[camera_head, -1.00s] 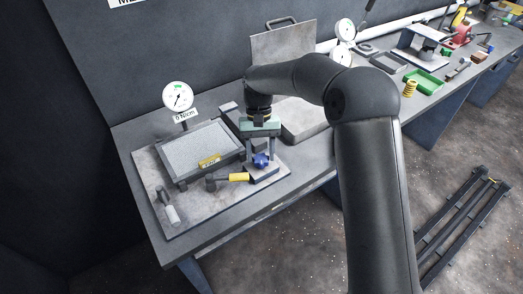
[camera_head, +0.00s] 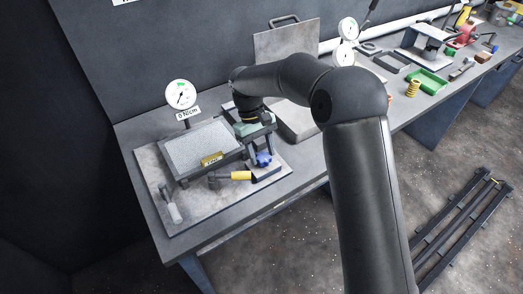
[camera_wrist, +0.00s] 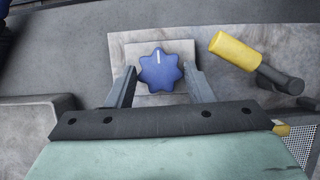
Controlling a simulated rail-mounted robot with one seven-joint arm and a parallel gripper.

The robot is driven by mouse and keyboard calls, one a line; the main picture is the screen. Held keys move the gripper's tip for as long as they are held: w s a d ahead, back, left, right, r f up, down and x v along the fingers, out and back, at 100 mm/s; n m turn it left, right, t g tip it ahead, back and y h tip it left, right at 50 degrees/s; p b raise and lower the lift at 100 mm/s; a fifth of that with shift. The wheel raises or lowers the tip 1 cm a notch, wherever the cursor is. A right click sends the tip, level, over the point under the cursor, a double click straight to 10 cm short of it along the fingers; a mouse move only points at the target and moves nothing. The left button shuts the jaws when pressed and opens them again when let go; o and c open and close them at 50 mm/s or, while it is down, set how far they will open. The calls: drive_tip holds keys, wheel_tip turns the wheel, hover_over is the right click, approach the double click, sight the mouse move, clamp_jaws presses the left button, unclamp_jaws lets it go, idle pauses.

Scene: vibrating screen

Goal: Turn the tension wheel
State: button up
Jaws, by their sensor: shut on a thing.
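The tension wheel is a blue star-shaped knob (camera_head: 264,159) on a small grey block at the front right of the screen's base plate. In the wrist view the wheel (camera_wrist: 161,72) shows a white mark pointing up, slightly left. My gripper (camera_head: 261,154) points down over it. In the wrist view my gripper (camera_wrist: 160,80) has one finger on each side of the wheel and is shut on it. A round dial gauge (camera_head: 181,95) stands behind the screen, with a label reading 0 N/cm.
The screen tray (camera_head: 200,148) lies left of the wheel, with a yellow tag on its edge.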

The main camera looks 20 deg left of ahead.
drive_tip(key=o, duration=1)
drive_tip(key=shift+c, duration=0.2)
drive_tip(key=v, duration=1.7)
drive_tip(key=shift+r, duration=0.3)
